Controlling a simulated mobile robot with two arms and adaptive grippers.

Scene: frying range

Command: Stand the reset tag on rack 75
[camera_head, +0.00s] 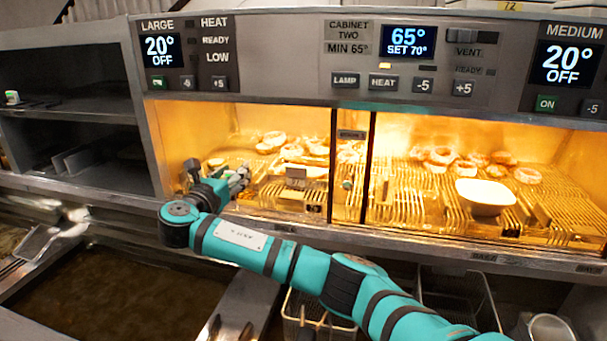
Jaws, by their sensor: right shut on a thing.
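My right gripper (240,178) is inside the left bay of the lit heated cabinet, low over the wire racks at its left end. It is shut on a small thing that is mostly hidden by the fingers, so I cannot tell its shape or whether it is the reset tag. A small dark card (296,173) stands on the racks just right of the gripper, apart from it. The wire racks (280,193) carry small plates whose numbers are too small to read, so I cannot tell which is rack 75. My left gripper is not in view.
Fried food (290,150) lies at the back of the bays. A centre post (352,175) divides them. A white bowl (486,196) sits in the right bay. Dark shelves (75,110) stand at left. A fryer vat (120,300) and wire baskets (455,297) are below.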

